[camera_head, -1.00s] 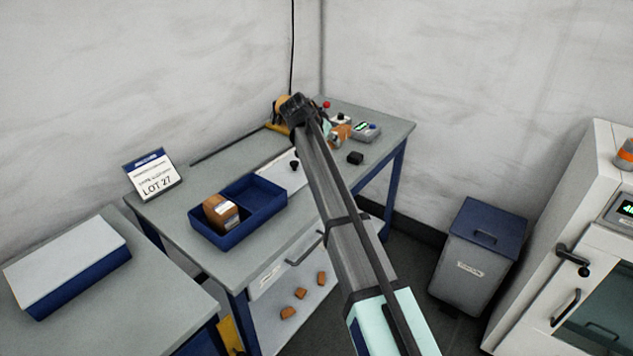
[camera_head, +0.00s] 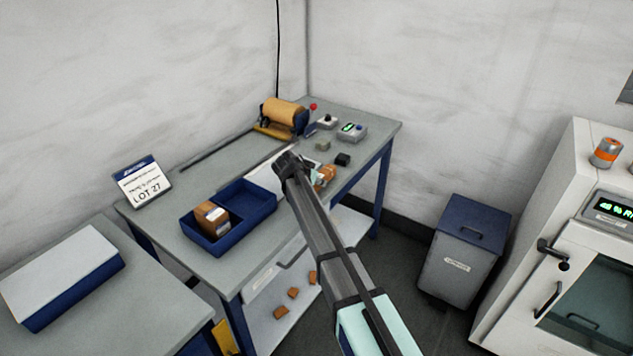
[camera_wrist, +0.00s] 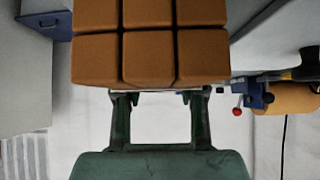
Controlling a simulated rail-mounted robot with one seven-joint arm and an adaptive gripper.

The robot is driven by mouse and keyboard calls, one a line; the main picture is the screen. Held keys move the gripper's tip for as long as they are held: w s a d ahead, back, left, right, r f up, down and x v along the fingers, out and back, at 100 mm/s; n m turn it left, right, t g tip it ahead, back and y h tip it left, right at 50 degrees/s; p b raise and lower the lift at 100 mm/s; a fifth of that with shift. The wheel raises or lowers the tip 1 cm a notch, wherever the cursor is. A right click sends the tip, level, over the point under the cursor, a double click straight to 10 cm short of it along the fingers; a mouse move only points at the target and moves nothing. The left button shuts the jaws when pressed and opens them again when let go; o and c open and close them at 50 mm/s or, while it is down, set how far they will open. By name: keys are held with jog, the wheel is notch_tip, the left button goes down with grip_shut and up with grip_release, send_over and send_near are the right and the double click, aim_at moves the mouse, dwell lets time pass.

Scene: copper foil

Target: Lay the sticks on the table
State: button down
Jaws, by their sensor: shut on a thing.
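A bundle of brown, square-ended blocks (camera_wrist: 150,45), perhaps the sticks, fills the top middle of the wrist view. My gripper (camera_wrist: 160,97) is shut on this bundle, with its fingers at the bundle's lower edge in that view. In the head view, part of the brown bundle (camera_head: 326,174) shows beside my wrist, over the front of the table (camera_head: 235,262); my arm hides most of the gripper. I cannot tell whether the bundle touches the table. Another brown bundle with a white label (camera_head: 211,217) sits in the left compartment of the blue tray (camera_head: 254,205).
A copper-coloured roll (camera_head: 284,111) stands at the back of the table. A small black block (camera_head: 342,159) and a control box with a green display (camera_head: 352,131) are to the right. Several brown pieces (camera_head: 293,292) lie on the shelf below. A LOT 27 sign (camera_head: 142,183) stands left.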

jog(key=shift+f, duration=0.4)
jog(key=shift+f, duration=0.1)
jog(key=c, duration=0.7)
grip_release()
jog(key=shift+s+r, duration=0.1)
jog(key=shift+r, duration=0.1)
jog(key=b+v, duration=0.3)
jog(key=v, duration=0.8)
jog(key=shift+s+a+r, duration=0.2)
jog(key=shift+s+r, duration=0.05)
